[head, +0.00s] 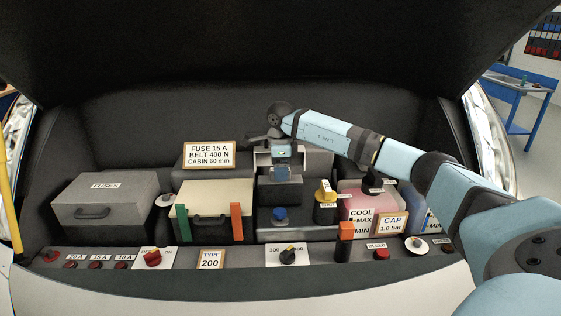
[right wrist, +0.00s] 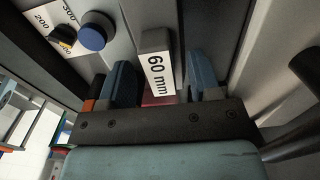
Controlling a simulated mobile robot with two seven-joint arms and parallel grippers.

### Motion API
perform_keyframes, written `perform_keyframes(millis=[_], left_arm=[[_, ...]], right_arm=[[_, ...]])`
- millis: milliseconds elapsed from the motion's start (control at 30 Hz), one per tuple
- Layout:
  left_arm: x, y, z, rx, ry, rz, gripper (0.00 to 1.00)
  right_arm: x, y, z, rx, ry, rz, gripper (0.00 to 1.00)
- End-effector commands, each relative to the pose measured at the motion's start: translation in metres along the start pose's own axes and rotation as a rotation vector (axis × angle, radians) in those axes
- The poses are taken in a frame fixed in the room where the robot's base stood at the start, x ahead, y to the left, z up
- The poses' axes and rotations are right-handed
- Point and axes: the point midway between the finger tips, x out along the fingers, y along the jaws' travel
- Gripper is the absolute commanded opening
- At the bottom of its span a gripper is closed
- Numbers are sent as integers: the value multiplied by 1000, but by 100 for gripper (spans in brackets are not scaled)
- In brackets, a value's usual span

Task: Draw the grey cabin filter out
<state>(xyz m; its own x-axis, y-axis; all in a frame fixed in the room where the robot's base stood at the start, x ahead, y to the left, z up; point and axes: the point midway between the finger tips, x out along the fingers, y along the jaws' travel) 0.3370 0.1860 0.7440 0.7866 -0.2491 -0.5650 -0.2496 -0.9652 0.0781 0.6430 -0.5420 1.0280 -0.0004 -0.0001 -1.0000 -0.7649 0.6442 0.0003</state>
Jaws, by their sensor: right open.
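A grey block (right wrist: 156,40) with a white "60 mm" label, apparently the cabin filter's end, shows in the right wrist view. My right gripper (right wrist: 162,82) is open, with one blue finger on each side of the labelled block. Gaps show between the fingers and the label, and I cannot tell whether either finger touches the block. In the head view, my right gripper (head: 281,173) points down at the pale housing in the middle of the bay. The gripper and wrist hide most of the filter there. My left gripper is out of view.
A sign (head: 208,155) reading "CABIN 60 mm" stands left of the gripper. A blue knob (head: 280,215) and a yellow-and-black cap (head: 325,202) are close in front. The fuse box (head: 105,200) is at left, and the coolant tank (head: 360,204) at right. The raised hood hangs above.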

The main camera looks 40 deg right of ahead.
Motion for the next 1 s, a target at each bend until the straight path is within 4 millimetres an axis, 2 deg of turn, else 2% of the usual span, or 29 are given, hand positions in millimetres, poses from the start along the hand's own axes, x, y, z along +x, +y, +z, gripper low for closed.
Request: perform_keyframes(millis=[233, 267, 467, 500, 533, 633, 667, 1000], left_arm=[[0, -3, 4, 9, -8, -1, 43], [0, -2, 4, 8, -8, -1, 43], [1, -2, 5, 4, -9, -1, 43], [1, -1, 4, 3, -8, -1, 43], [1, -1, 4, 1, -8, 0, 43], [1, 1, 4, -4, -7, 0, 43], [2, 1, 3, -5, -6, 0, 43], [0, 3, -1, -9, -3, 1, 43]], right_arm=[[1, 0, 0, 0, 0, 0, 57], [1, 0, 0, 0, 0, 0, 53], [1, 0, 0, 0, 0, 0, 7], [1, 0, 0, 0, 0, 0, 3], [0, 0, 0, 0, -1, -1, 25], [0, 0, 0, 0, -1, -1, 2], [0, 0, 0, 0, -1, -1, 0], [-3, 0, 0, 0, -1, -1, 0]])
